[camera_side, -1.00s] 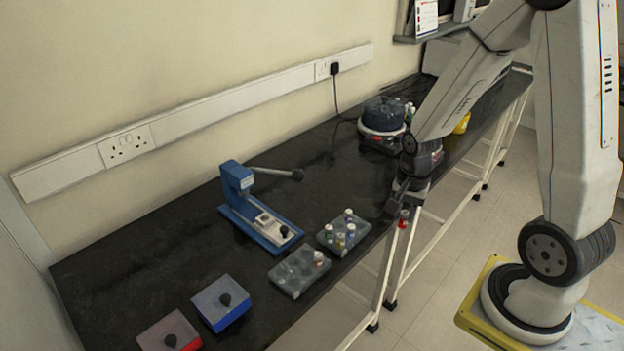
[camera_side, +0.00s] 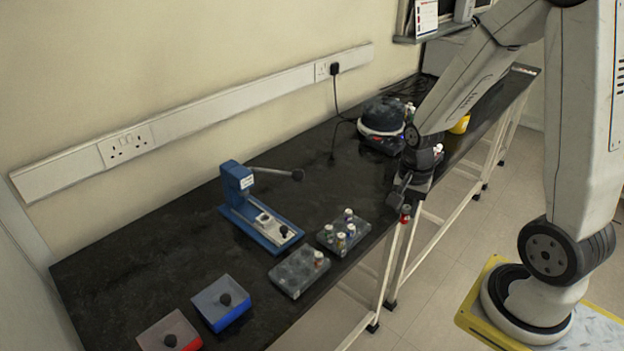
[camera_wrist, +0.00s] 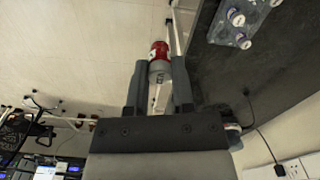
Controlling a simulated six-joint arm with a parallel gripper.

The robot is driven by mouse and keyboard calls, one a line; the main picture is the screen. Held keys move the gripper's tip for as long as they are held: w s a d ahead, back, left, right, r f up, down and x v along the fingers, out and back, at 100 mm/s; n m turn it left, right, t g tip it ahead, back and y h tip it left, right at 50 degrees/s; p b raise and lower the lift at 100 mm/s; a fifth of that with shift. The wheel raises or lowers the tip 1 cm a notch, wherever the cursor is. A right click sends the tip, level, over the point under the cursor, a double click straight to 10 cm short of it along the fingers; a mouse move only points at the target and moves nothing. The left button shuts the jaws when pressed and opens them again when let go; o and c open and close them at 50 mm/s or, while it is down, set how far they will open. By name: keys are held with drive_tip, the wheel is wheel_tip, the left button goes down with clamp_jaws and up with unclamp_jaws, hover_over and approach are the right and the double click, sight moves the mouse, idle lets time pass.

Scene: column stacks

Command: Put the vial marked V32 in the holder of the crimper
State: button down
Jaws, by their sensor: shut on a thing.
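My gripper (camera_wrist: 159,80) is shut on a vial (camera_wrist: 159,65) with a red end; its mark is too small to read for sure. In the side view my gripper (camera_side: 404,196) holds the vial (camera_side: 405,214) at the bench's front edge, right of the vial racks, with the red end low. The blue crimper (camera_side: 236,178) stands on the bench to the left, its lever reaching right. Its long blue base carries a pale plate (camera_side: 266,222), where the holder seems to be, and a black knob. I cannot make out whether the holder is empty.
A grey rack (camera_side: 326,241) with several vials stands between crimper and gripper; a second rack (camera_side: 290,275) holds one vial. A blue box (camera_side: 222,315) and a red box (camera_side: 185,340) sit at front left. A round dark-topped device (camera_side: 382,125) stands behind.

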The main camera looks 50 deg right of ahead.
sight(406, 206)
wheel_tip(406, 206, up, 9)
drive_tip(key=shift+r, duration=0.1)
drive_tip(key=shift+w+r, duration=0.1)
drive_tip(key=shift+r, duration=0.1)
drive_tip(key=w+a+r+n, duration=0.2)
drive_tip(key=w+n, duration=1.2)
drive_tip(key=w, duration=0.4)
drive_tip(key=w+a+f+n, duration=0.2)
drive_tip(key=w+a+n, duration=0.9)
drive_tip(key=w+n, duration=0.45)
wheel_tip(406, 206, down, 16)
drive_tip(key=shift+f, duration=0.25)
drive_tip(key=shift+s+f+n, duration=0.1)
drive_tip(key=shift+n, duration=0.15)
drive_tip(key=shift+f, duration=1.75)
